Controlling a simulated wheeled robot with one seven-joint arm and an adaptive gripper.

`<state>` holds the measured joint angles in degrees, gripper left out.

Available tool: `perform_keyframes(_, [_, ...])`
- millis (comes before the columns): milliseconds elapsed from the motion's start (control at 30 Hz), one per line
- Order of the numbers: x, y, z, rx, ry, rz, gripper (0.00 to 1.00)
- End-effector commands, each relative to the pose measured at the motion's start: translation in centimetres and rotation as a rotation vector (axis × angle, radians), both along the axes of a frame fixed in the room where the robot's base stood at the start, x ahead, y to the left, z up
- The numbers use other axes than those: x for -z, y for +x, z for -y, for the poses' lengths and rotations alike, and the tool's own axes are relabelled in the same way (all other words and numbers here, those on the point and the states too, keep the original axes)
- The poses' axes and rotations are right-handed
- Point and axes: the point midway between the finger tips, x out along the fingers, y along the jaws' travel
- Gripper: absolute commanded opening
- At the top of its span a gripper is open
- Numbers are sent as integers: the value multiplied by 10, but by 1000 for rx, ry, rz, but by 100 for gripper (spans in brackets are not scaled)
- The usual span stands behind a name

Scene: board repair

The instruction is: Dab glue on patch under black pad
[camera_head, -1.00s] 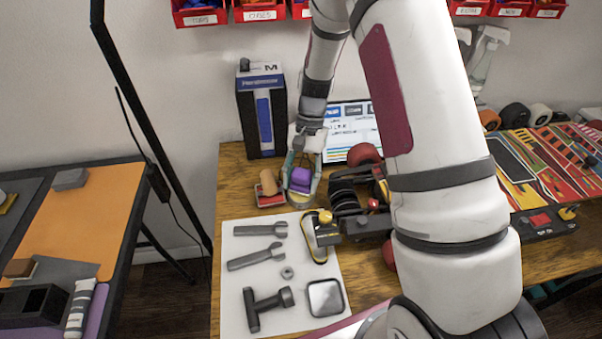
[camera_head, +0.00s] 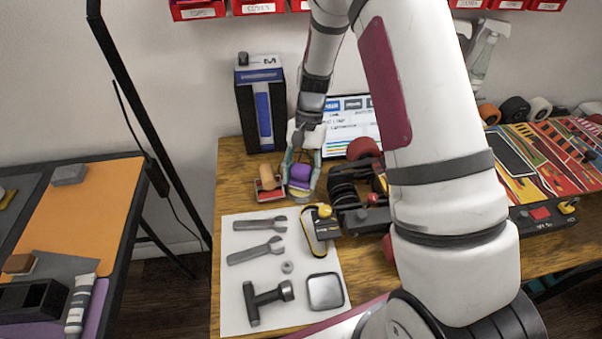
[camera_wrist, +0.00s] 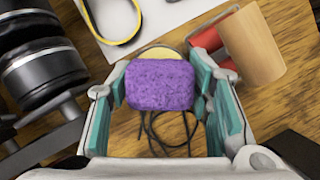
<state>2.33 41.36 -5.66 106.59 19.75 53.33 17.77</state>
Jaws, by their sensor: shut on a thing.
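My gripper (camera_head: 301,183) is at the back left of the wooden bench, pointing down. In the wrist view my gripper (camera_wrist: 161,88) has its teal-lined fingers on both sides of a purple sponge-like block (camera_wrist: 160,84) and is shut on it. A round yellow-topped thing (camera_wrist: 160,54) shows just beyond the block; whether they touch I cannot tell. The purple block (camera_head: 299,173) also shows in the head view. A colourful board (camera_head: 560,150) with a black rectangular pad (camera_head: 511,156) lies at the right. No patch shows under the pad. A white tube (camera_head: 79,306) lies on the left table.
A red block with a tan cylinder (camera_head: 267,181) stands close left of my gripper. Black rollers (camera_head: 344,194) stand close right. A white sheet (camera_head: 240,305) with wrenches and a hammer lies in front. A blue-black box (camera_head: 261,110) and a screen (camera_head: 349,121) stand behind.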

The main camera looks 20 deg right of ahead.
Motion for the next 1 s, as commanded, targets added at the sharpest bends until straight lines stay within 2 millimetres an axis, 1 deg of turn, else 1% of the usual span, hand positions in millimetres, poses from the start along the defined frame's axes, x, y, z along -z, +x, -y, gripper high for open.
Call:
perform_keyframes(667, [8, 0, 0, 0, 1, -1, 24])
perform_keyframes(1000, [8, 0, 0, 0, 0, 0, 24])
